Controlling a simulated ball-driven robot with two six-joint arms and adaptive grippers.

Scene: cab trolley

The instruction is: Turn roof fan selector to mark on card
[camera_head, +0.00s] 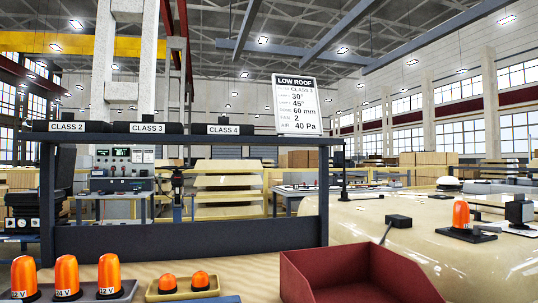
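A white card (297,104) headed "LOW ROOF" stands upright above the right end of the dark shelf. A cream curved roof panel (400,228) lies at the right. An orange beacon (461,215) on a dark base stands on it, with a small black box (399,220) and a dark block-shaped fitting (519,212) nearby. I cannot make out a fan selector or its setting. Neither gripper is in view.
Dark shelf (200,139) carries boxes labelled CLASS 2, CLASS 3 and CLASS 4. In front are orange beacons (67,276) in a dark tray, two low orange domes in a tan tray (152,295), and a red open bin (300,284). A control console (122,184) stands behind.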

